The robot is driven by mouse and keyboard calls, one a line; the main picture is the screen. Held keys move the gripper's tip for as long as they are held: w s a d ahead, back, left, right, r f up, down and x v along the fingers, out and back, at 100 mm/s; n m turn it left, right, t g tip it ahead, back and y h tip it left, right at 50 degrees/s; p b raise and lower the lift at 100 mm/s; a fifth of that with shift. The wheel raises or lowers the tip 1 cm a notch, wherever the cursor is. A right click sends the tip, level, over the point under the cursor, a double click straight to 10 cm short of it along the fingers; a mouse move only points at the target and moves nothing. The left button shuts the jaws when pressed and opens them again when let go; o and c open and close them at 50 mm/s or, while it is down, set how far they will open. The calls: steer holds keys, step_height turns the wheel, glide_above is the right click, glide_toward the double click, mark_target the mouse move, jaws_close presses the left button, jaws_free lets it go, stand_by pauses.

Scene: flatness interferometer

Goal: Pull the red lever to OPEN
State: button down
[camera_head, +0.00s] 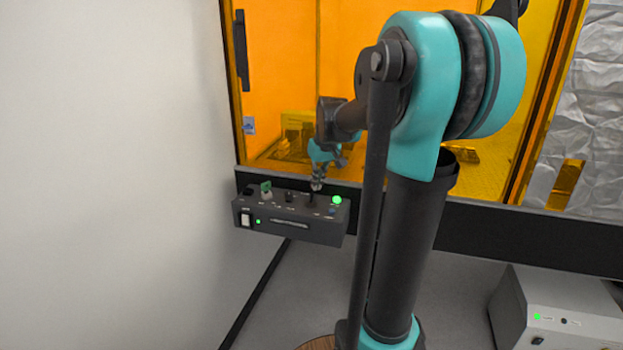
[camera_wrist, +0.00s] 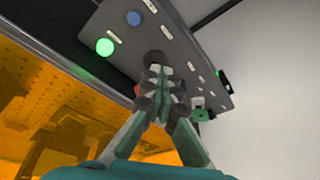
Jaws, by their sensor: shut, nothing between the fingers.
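A dark grey control box (camera_head: 290,228) is fixed below the orange window, and it also shows in the wrist view (camera_wrist: 205,62). My gripper (camera_head: 317,186) is over the right part of its top; in the wrist view my gripper (camera_wrist: 158,78) has its fingers closed together, with nothing seen between them. A round black base (camera_wrist: 155,57) on the panel lies just beyond the fingertips. A small red patch (camera_wrist: 137,90) shows beside the left finger, perhaps part of the red lever. The rest of the lever is hidden, and I cannot tell its position or whether the fingers touch it.
The box also carries a lit green lamp (camera_head: 337,200), a blue button (camera_wrist: 134,18), a green key-like part (camera_head: 266,187) and a white rocker switch (camera_head: 246,220). The orange window (camera_head: 290,60) stands behind, a white wall (camera_head: 110,150) left. A light grey instrument (camera_head: 560,310) sits lower right.

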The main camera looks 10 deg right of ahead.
step_height(320, 180, up, 6)
glide_above(312, 194)
steer(key=w+d, duration=0.2)
steer(key=shift+s+r+n, duration=0.15)
steer(key=shift+s+n, duration=0.1)
steer(key=shift+n, duration=0.05)
steer(key=x, duration=1)
steer(key=shift+s+a, duration=0.2)
steer(key=shift+s+a, duration=0.1)
steer(key=shift+s+r, duration=0.1)
steer(key=shift+s, duration=0.05)
